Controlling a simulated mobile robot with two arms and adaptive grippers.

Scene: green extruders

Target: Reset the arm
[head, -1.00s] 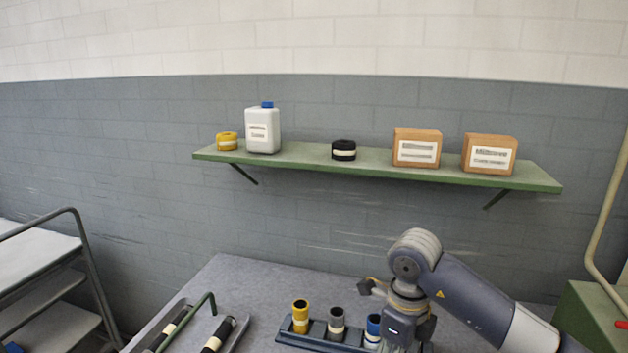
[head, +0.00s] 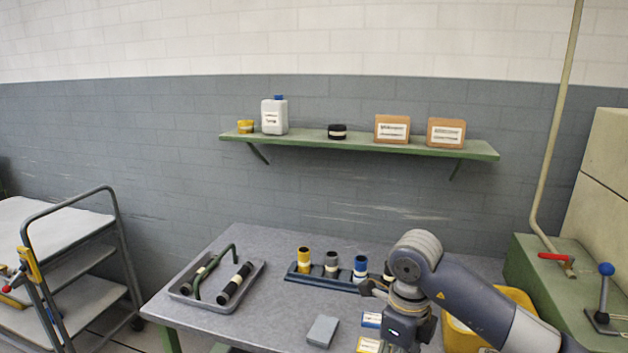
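My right arm comes in from the lower right over the table (head: 270,326) and bends at its wrist. My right gripper (head: 368,288) is near the right end of the tool rack; its fingers are small and partly hidden by the wrist, so I cannot tell whether it is open or shut. My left arm and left gripper are out of the view.
A dark rack (head: 318,277) holds yellow, grey and blue cylinders. A grey tray (head: 183,296) holds black rods. A grey block (head: 323,331) lies in front. A yellow bin (head: 517,296) stands right, a cart (head: 85,220) left, a green machine (head: 540,262) far right.

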